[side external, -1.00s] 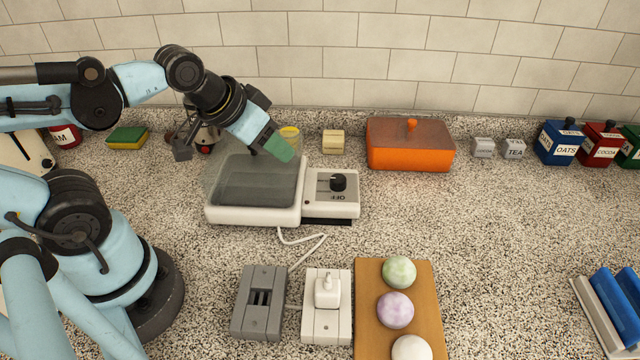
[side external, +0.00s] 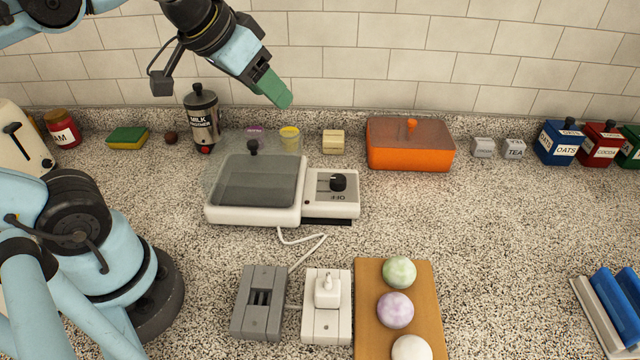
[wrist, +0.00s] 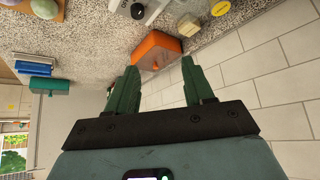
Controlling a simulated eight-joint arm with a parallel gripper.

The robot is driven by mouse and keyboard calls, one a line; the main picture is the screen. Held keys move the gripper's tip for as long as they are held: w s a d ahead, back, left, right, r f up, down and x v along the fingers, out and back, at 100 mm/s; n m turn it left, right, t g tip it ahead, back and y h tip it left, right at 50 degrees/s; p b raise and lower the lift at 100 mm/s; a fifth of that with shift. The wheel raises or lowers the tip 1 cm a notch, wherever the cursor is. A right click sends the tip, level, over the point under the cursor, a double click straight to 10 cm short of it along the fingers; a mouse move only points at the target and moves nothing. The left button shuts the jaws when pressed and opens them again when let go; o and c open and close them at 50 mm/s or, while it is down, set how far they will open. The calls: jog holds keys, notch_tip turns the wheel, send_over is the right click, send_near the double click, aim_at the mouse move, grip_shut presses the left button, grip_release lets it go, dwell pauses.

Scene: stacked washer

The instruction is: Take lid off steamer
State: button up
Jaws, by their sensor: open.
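The steamer has a white base (side external: 250,215) and a control box with a black dial marked OFF (side external: 338,183); part of the control box also shows in the wrist view (wrist: 123,8). Its clear, smoky lid (side external: 222,180) sits on the base, with a small dark knob (side external: 253,147) on top. My gripper (side external: 278,93) is in the air above and behind the lid, apart from it. In the wrist view my gripper (wrist: 160,75) has its two green fingers spread with nothing between them. The lid is not clearly visible there.
An orange lidded box (side external: 410,155) is to the right, by the tiled wall. Eggs on a wooden board (side external: 365,335) lie in front. The counter at right centre is clear.

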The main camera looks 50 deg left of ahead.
notch_tip(320, 180, up, 4)
jog(key=n+g, duration=0.5)
jog(key=g, duration=0.2)
send_near(252, 142)
jog(key=f, duration=0.4)
jog(key=shift+d+f, duration=0.15)
jog(key=shift+d, duration=0.05)
jog(key=shift+w+a+f, duration=0.1)
jog(key=shift+f, duration=1.15)
jog(key=shift+a+f, duration=0.1)
jog(key=shift+f, duration=1.2)
grip_shut()
